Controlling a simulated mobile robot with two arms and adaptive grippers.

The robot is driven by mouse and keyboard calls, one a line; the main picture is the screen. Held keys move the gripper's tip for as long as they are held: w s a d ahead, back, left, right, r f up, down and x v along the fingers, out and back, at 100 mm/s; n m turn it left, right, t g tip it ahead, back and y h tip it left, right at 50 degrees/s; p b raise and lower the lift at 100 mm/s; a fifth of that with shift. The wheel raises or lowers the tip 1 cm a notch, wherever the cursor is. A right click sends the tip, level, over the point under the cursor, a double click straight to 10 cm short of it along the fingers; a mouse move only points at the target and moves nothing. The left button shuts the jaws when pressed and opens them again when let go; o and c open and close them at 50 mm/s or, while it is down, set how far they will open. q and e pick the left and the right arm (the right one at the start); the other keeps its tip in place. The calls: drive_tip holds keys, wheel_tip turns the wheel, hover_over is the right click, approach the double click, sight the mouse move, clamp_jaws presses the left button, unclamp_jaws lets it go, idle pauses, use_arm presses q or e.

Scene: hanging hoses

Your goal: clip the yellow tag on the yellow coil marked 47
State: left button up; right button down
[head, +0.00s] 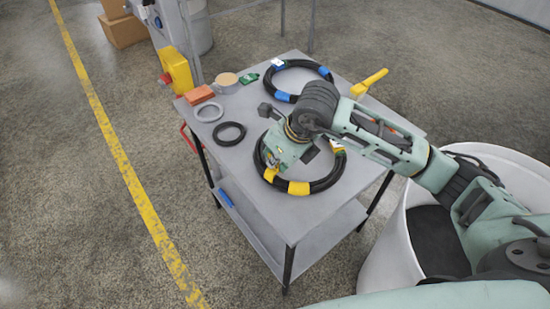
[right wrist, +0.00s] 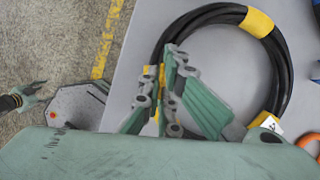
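The black coil with yellow bands (head: 325,182) lies on the near part of the grey table; it fills the upper right wrist view (right wrist: 285,65). A white label (right wrist: 266,122) sits by one of its yellow bands; its print is unreadable. My right gripper (head: 272,160) is over the coil's left side. In the right wrist view its fingers (right wrist: 163,95) are nearly together, with a narrow yellow piece between them that looks like the yellow tag (right wrist: 161,78). The fingers mostly hide it, and its contact with the coil is unclear. My left gripper (right wrist: 28,94) shows small at the left edge.
A blue-banded coil (head: 290,66) lies at the table's (head: 235,185) back. A black ring (head: 229,133), grey ring (head: 208,112), orange block (head: 198,95) and tape roll (head: 224,79) lie left. A yellow-handled tool (head: 370,82) is at the back right. A white bin (head: 400,240) stands right.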

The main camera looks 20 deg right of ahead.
drive_tip(key=shift+f+b, duration=0.6)
drive_tip(key=shift+f, duration=0.15)
drive_tip(key=shift+f+b, duration=0.7)
idle(0.3)
drive_tip(key=c, duration=1.9)
unclamp_jaws()
drive_tip(key=shift+o, duration=0.2)
drive_tip(key=shift+r, duration=0.15)
drive_tip(key=v, duration=1.1)
drive_tip(key=shift+r, duration=0.4)
drive_tip(key=shift+s+d, duration=0.15)
